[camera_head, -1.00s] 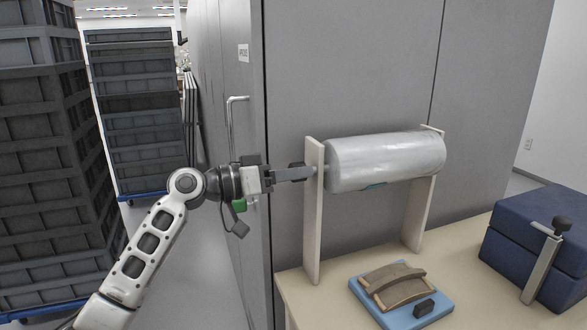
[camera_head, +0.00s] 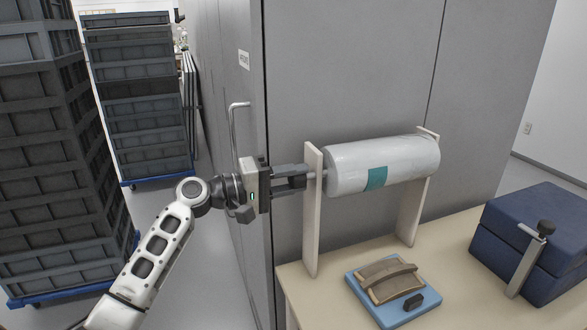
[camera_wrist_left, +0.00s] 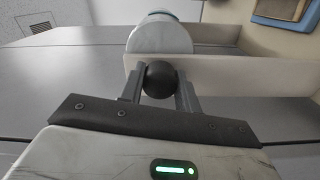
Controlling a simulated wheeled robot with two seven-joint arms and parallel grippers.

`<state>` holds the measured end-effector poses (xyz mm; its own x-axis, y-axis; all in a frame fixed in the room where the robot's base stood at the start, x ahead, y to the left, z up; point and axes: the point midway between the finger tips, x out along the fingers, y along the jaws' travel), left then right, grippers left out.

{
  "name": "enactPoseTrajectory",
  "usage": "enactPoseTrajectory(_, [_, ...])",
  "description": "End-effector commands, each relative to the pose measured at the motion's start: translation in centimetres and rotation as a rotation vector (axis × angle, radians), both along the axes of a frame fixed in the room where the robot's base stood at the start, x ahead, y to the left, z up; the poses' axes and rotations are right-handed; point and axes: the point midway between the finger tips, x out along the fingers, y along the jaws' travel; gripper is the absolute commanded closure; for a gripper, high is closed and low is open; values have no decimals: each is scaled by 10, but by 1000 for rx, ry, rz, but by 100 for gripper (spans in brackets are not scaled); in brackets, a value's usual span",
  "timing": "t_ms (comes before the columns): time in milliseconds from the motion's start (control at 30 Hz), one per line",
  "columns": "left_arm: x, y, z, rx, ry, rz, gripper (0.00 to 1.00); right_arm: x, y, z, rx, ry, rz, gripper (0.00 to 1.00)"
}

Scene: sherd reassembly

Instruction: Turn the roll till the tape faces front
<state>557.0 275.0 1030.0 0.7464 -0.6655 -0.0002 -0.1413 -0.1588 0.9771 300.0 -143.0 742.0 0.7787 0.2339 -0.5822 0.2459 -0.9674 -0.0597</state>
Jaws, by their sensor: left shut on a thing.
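The white wrapped roll (camera_head: 400,163) lies level between two upright pale boards. A teal piece of tape (camera_head: 376,178) shows on the side of the roll that faces me, left of its middle and a little below mid-height. My left gripper (camera_head: 305,177) is at the roll's left end, outside the left board (camera_head: 313,225). In the left wrist view it is shut on a round black knob (camera_wrist_left: 160,79) at the end of the roll (camera_wrist_left: 160,36). My right gripper is in neither view.
Sherds on a blue board (camera_head: 408,309) lie in front of the stand. A navy box (camera_head: 537,230) with a clamp stands at the right of the table (camera_head: 325,300). A grey cabinet (camera_head: 370,80) is close behind. Stacked dark crates (camera_head: 60,150) are at the left.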

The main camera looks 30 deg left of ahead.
Motion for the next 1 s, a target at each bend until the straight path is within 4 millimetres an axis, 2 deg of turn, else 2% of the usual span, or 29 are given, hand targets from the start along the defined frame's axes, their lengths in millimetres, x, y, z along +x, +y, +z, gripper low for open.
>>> enactPoseTrajectory(33, [0, 0, 4, -35, 32, 1, 90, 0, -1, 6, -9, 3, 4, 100])
enactPoseTrajectory(500, [0, 0, 2, -286, 256, 1, 90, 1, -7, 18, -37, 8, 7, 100])
enactPoseTrajectory(1000, [0, 1, 0, -358, 319, 1, 90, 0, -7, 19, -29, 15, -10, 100])
